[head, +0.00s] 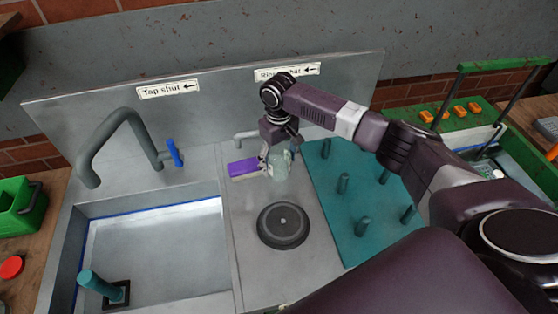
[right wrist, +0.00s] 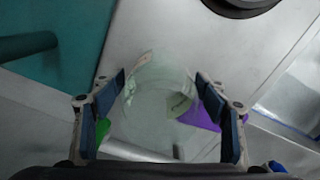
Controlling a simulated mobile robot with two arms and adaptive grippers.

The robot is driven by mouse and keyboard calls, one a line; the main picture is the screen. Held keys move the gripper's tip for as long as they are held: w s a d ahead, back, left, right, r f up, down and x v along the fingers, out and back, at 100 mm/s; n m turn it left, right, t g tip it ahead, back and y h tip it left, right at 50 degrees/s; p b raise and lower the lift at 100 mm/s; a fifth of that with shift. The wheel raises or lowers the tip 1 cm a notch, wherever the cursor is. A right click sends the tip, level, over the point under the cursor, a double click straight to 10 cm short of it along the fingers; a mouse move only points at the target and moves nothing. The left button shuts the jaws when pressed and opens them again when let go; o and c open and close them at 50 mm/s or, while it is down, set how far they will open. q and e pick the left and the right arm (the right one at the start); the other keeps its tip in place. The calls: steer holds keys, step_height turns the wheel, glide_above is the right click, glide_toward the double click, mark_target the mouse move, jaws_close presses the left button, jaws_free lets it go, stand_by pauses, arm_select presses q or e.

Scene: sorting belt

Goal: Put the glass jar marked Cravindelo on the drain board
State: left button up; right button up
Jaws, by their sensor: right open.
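A clear, pale-green glass jar (head: 280,163) stands on the steel counter behind the round black rinser; no name can be read on it. It also shows in the right wrist view (right wrist: 158,105), between the two fingers. My right gripper (head: 279,147) is open around the jar, one finger on each side, and I cannot tell whether they touch it. The teal drain board (head: 335,210), with several upright pegs, lies to the right of the jar. My left gripper is not in view.
A purple block-like thing (head: 243,167) sits close left of the jar. The black rinser disc (head: 283,225) is in front. A sink (head: 150,245) with a grey tap (head: 122,122) lies left. My right arm passes over the board's back.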

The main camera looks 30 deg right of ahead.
step_height(320, 180, up, 12)
steer(key=b, duration=0.3)
steer(key=shift+r, duration=0.2)
stand_by(0.4)
